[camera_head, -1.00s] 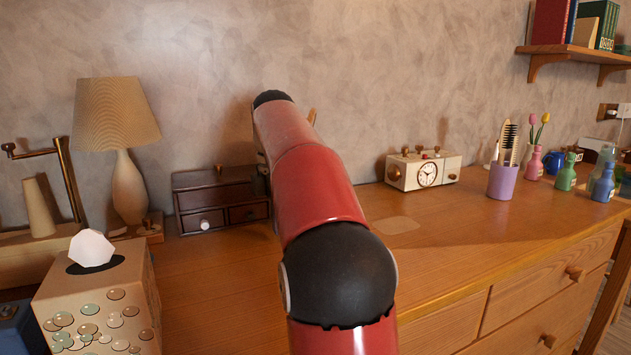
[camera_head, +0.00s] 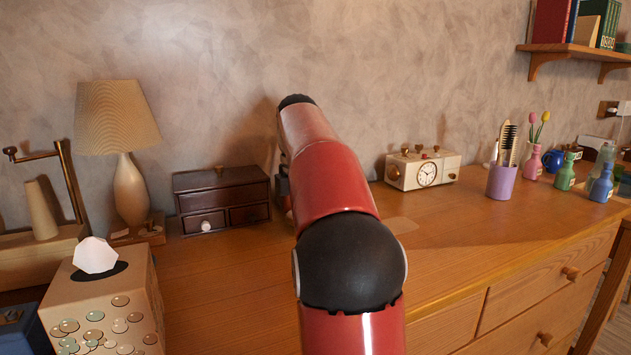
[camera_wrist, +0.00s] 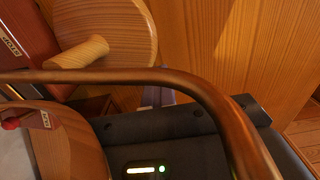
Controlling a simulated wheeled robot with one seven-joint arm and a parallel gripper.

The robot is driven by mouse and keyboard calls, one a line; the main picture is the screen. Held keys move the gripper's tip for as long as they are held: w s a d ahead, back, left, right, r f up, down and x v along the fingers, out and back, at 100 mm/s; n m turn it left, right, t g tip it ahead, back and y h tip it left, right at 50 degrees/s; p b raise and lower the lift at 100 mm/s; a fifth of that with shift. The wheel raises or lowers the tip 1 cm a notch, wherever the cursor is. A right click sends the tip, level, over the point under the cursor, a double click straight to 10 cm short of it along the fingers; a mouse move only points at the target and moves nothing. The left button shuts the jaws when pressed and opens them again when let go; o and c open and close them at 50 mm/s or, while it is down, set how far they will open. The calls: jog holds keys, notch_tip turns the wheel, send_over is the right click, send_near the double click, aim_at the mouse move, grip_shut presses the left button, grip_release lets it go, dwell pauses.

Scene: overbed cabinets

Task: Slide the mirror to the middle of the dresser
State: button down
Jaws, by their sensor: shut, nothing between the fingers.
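The mirror does not show clearly in the head view, where my red and black arm covers the space behind it. In the wrist view, a round wooden piece with a peg (camera_wrist: 105,35) stands at the upper left, and a brown curved bar (camera_wrist: 215,100) crosses close in front. I cannot tell whether either belongs to the mirror. My gripper (camera_wrist: 157,97) shows partly there as a dark body with pale fingers behind the bar. It is shut and empty; contact cannot be judged.
Left of my arm are a dark drawer box (camera_head: 225,180), a lamp (camera_head: 130,190) and a tissue box (camera_head: 105,310). To the right stand a clock radio (camera_head: 425,170), a purple cup (camera_head: 501,182) with brushes, and small bottles (camera_head: 565,175). The top right of my arm is mostly clear.

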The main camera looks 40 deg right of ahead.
jog(key=shift+d+r, duration=0.15)
jog(key=shift+d, duration=0.2)
jog(key=shift+s+d+p, duration=0.2)
jog(key=shift+d+p, duration=0.35)
jog(key=shift+d, duration=0.4)
jog(key=shift+s+d+p, duration=0.15)
jog(key=shift+d+p, duration=0.1)
jog(key=shift+d, duration=0.5)
jog(key=shift+s+d+p, duration=0.15)
jog(key=shift+d+p, duration=0.1)
jog(key=shift+d, duration=0.55)
jog(key=shift+s+d+r, duration=0.1)
jog(key=shift+s+d, duration=0.1)
jog(key=shift+d, duration=0.6)
jog(key=shift+s+d+f, duration=0.1)
jog(key=shift+s+d, duration=0.05)
jog(key=shift+d, duration=0.65)
jog(key=shift+s+d+r, duration=0.1)
jog(key=shift+s+d, duration=0.1)
jog(key=shift+d, duration=0.7)
jog(key=shift+s+d, duration=0.25)
jog(key=shift+d, duration=0.95)
jog(key=shift+s+d, duration=0.2)
jog(key=shift+d, duration=0.95)
